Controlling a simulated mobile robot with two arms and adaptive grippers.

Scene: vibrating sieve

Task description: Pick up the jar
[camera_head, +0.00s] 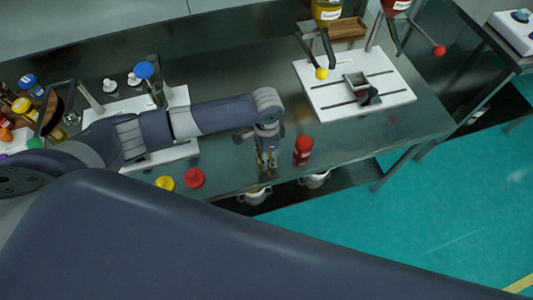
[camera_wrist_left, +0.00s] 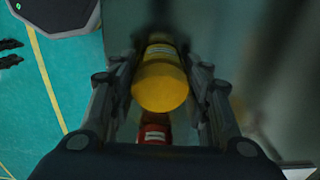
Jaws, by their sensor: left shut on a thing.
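A yellow jar (camera_wrist_left: 160,80) sits between the two fingers of my left gripper (camera_wrist_left: 158,62) in the left wrist view. My left gripper is shut on it. In the head view my left gripper (camera_head: 267,160) points down near the table's front edge, and its fingers hide most of the jar. I cannot tell whether the jar touches the table. A red jar (camera_head: 303,150) stands just right of my left gripper; a red jar also shows in the left wrist view (camera_wrist_left: 153,134). My right gripper is not in view.
A yellow lid (camera_head: 165,183) and a red lid (camera_head: 194,178) lie left of the gripper on the dark table (camera_head: 240,70). A white-based stand (camera_head: 385,75) is at right, another white base (camera_head: 165,158) under my left arm. Several bottles (camera_head: 28,83) crowd the far left.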

